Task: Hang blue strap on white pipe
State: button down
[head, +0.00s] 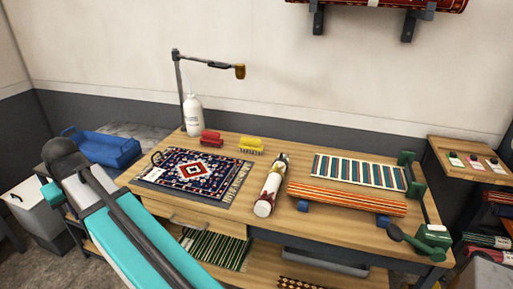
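I cannot make out a blue strap or a plain white pipe in the head view. The nearest white tube shape is a patterned roll with a white end (263,208), lying on the wooden workbench (250,222). Whether it is a pipe or a rolled rug I cannot tell. My turquoise and dark grey arm crosses the lower left, in front of the bench's left side. My gripper is not in view, so whether it holds anything is hidden.
A navy and red rug (195,170), a white bottle (193,117), red brush (211,138) and yellow brush (250,145) are on the bench. A lamp (181,85) stands behind. A blue basket (105,148) sits left; a small shelf (470,160) is right.

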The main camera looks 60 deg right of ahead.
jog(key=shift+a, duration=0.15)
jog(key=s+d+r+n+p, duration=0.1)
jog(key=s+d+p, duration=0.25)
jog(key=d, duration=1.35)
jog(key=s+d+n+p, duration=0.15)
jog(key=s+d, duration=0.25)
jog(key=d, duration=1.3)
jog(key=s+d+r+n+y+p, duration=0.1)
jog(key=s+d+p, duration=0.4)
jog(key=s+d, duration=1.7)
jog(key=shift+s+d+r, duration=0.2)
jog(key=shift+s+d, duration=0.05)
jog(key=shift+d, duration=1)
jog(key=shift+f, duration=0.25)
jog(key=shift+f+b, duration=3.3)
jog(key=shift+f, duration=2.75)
